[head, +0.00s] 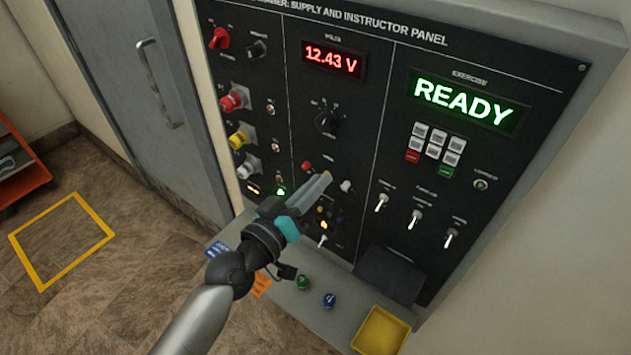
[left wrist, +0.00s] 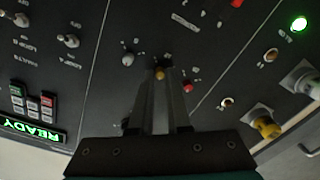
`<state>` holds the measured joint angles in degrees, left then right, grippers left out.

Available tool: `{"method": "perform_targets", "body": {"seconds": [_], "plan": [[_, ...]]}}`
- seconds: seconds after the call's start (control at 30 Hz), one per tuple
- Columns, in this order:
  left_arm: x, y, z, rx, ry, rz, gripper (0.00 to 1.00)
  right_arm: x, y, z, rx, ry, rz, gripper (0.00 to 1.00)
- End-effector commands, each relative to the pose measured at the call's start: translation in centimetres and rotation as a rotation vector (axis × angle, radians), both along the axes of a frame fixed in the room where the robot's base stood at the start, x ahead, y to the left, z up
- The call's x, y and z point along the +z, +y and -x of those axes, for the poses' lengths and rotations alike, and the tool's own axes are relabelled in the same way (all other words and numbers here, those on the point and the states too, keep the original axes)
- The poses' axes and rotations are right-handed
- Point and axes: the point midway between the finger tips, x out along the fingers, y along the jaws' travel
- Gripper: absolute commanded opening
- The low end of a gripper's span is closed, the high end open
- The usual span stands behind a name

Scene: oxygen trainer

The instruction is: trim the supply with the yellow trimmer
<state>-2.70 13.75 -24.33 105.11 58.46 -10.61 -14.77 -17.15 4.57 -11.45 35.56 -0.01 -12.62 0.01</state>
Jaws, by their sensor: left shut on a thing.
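The yellow trimmer (left wrist: 160,73) is a small knob on the black supply panel, between a red knob (left wrist: 188,86) and a white knob (left wrist: 128,59). My left gripper (left wrist: 160,80) is shut on the yellow trimmer, its fingertips against the panel. In the head view my left gripper (head: 322,183) reaches up from below, and its fingers hide most of the trimmer, leaving a bit of yellow at the tips. The red voltage display (head: 331,59) reads 12.43 V. The green exercise display (head: 464,102) reads READY. My right gripper is not in view.
Toggle switches (head: 415,219) and a keypad (head: 436,143) are on the panel's right. Large red, yellow and white connectors (head: 239,136) are on its left. A ledge below holds tags, a green disc (head: 302,283), a blue disc (head: 329,300) and a yellow tray (head: 366,347).

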Motion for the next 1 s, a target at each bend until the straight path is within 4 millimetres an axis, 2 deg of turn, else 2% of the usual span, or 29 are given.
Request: {"method": "perform_targets", "body": {"seconds": [0.5, 1.0], "plan": [[0.1, 0.08, -0.06, 0.002, 0.233, 0.322, 0.0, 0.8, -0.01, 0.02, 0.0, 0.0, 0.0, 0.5], [0.08, 0.07, -0.06, 0.001, 0.301, 0.417, 0.0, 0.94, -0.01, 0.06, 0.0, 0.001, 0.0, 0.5]]}}
